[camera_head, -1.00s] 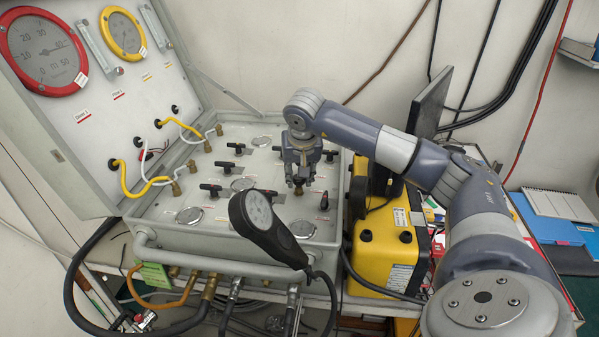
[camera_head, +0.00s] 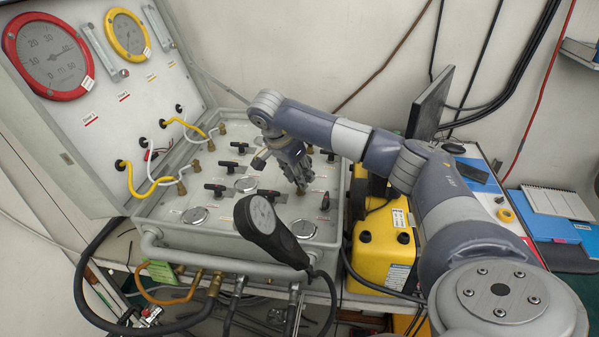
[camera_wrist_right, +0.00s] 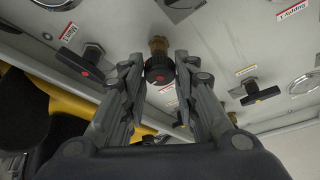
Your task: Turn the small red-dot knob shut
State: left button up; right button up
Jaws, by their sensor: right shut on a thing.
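The small black knob with a red dot (camera_wrist_right: 159,69) sits on a brass stem in the right wrist view. My right gripper (camera_wrist_right: 157,76) has its two fingers closed on either side of it. In the head view my right gripper (camera_head: 300,187) reaches down to the right part of the panel (camera_head: 160,228), leaning with its wrist to the upper left. There the fingers mostly hide the knob. My left gripper is not in view.
Black T-handles stand nearby, one (camera_head: 268,195) left of the gripper and another (camera_wrist_right: 80,63) with a red dot. A yellow case (camera_head: 384,249) stands right of the panel.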

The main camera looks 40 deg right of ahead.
jog(key=shift+w+m+g, duration=0.1)
jog(key=shift+m+g, duration=0.2)
jog(key=shift+m, duration=0.6)
jog(key=o, duration=1)
jog(key=v, duration=1.2)
jog(key=shift+w+d, duration=0.1)
